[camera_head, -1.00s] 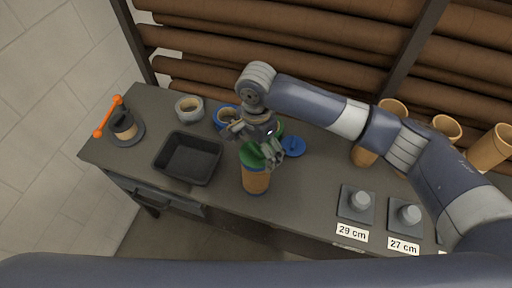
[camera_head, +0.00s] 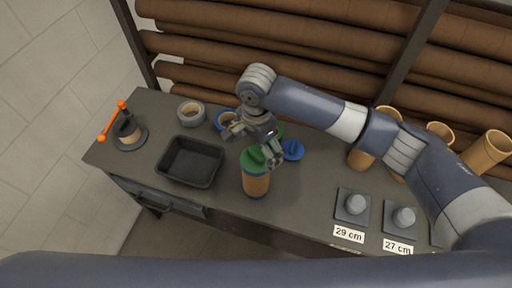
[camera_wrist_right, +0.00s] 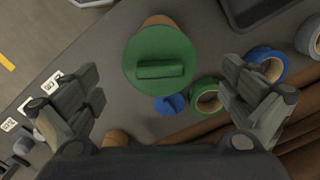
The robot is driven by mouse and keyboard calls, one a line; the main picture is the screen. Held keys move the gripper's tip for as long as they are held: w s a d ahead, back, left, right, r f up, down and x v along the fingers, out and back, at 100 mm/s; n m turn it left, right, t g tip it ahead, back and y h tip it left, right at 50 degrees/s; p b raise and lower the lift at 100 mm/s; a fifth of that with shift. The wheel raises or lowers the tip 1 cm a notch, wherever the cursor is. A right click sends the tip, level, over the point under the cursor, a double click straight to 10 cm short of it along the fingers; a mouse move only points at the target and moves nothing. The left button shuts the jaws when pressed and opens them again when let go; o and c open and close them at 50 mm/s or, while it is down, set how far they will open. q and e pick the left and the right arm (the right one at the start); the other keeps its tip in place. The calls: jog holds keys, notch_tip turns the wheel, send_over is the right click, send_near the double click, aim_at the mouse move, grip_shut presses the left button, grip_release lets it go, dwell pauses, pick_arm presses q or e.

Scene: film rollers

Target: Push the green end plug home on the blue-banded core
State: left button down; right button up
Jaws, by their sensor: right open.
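The blue-banded core (camera_head: 256,184) is a brown tube standing upright on the bench, with a blue band at its foot. The green end plug (camera_head: 252,157) sits on its top; how deep it is seated I cannot tell. In the right wrist view the plug (camera_wrist_right: 160,60) shows from above as a green disc with a raised bar grip, covering most of the core. My right gripper (camera_head: 256,142) is just above and behind the plug. My left gripper is not in view.
A black tray (camera_head: 191,162) lies left of the core. Behind are a blue plug (camera_head: 292,150), a blue tape roll (camera_head: 224,119), a green roll (camera_wrist_right: 207,97) and a grey roll (camera_head: 190,114). An orange-handled tool (camera_head: 127,130) stands far left. Peg stands (camera_head: 353,206) are at right.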

jog(key=shift+r+p, duration=0.85)
jog(key=shift+r, duration=1.3)
jog(key=shift+f, duration=0.1)
